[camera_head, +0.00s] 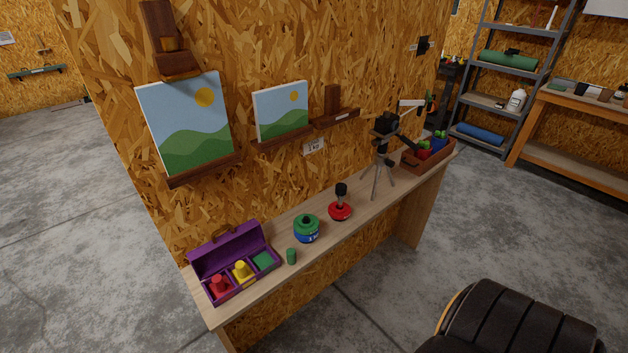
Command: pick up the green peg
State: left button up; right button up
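The green peg (291,256) is a small dark green cylinder standing upright on the plank bench (330,241). It stands just right of an open purple box (233,249), apart from it. The box has compartments: one holds a red piece with a knob (220,285), one a yellow piece with a knob (242,270), and the right one a flat green piece (263,261). Neither of my grippers shows in the head view.
A green and blue round stack (306,229) and a red-based object with a black top (340,204) stand right of the peg. Farther right are a tripod (380,160) and a brown crate (430,158). A black padded seat (515,318) is at bottom right.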

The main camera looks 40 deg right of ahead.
aim_at(292, 257)
jog(key=z, duration=0.95)
jog(key=i+l, duration=0.1)
jog(key=l, duration=0.55)
jog(key=i+l+u, duration=0.1)
jog(key=l+u, duration=0.65)
jog(key=l, duration=0.2)
